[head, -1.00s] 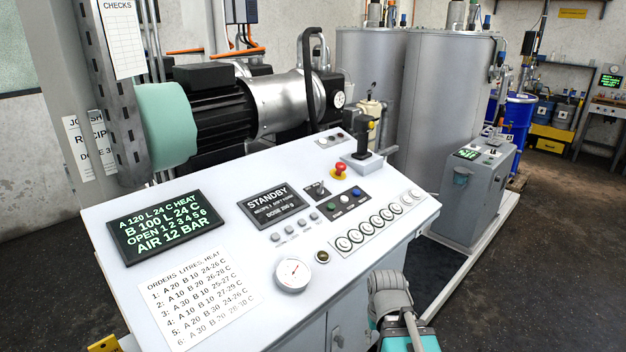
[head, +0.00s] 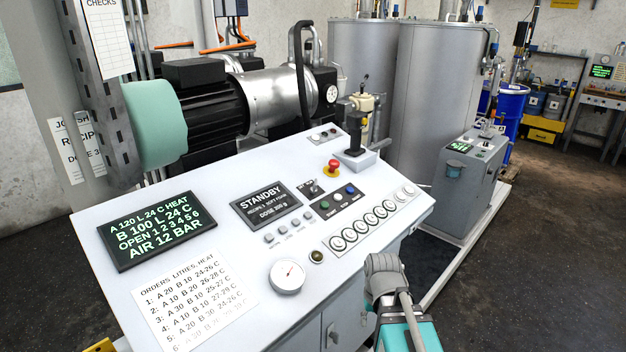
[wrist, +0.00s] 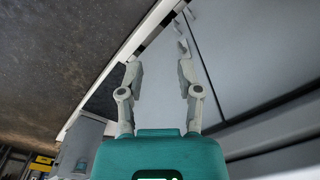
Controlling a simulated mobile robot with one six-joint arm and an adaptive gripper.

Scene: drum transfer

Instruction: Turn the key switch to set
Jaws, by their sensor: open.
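A small black plate with a short upright switch (head: 314,187) sits on the sloped white console (head: 240,180), right of the STANDBY display (head: 266,205). It looks like the key switch, but its labels and setting are too small to read. My gripper (wrist: 160,78) is open and empty in the wrist view, its two grey fingers apart. Past the fingers are a pale edge and grey panels; no switch is seen there. In the head view, the grey and teal end of my arm is low at the right, beside the console's front edge and apart from the switch.
A panel of coloured buttons (head: 338,201), a row of round dials (head: 365,226) and a gauge (head: 287,276) lie nearer.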

